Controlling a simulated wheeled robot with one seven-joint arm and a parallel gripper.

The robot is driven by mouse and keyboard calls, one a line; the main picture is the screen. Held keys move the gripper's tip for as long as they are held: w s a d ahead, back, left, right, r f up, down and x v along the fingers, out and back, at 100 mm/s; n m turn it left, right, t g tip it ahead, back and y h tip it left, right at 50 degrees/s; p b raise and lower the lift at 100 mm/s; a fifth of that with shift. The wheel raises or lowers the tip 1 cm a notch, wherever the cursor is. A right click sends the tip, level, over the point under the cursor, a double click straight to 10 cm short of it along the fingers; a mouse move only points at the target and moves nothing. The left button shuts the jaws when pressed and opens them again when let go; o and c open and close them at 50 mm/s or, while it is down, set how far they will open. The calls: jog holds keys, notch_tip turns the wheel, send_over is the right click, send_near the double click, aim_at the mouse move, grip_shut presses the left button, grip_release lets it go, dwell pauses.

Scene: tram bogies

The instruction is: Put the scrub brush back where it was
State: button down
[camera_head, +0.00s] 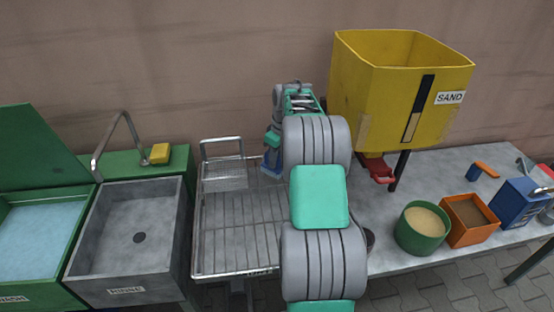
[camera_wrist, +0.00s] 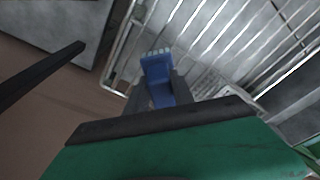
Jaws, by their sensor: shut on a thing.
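The blue scrub brush (camera_wrist: 157,70), with a row of pale bristles at its far end, is between the two dark fingers of my gripper (camera_wrist: 160,93) in the wrist view. My gripper is shut on it. In the head view the blue brush (camera_head: 270,169) shows low beside my arm, near the back right of the wire drain rack (camera_head: 237,268). I cannot tell whether it touches the rack or the table. My arm hides part of the rack's right side and the table behind it.
Left of the rack are a grey sink (camera_head: 108,235), a yellow sponge (camera_head: 160,153) and a green water tub (camera_head: 36,245). The yellow sand hopper (camera_head: 385,85) stands right of my arm. A green pot (camera_head: 421,230), an orange box (camera_head: 470,222) and a blue box (camera_head: 518,203) stand farther right.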

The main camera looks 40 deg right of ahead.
jog(key=shift+f, duration=0.5)
jog(key=shift+f, duration=0.1)
jog(key=shift+f, duration=0.15)
jog(key=c, duration=1.1)
grip_release()
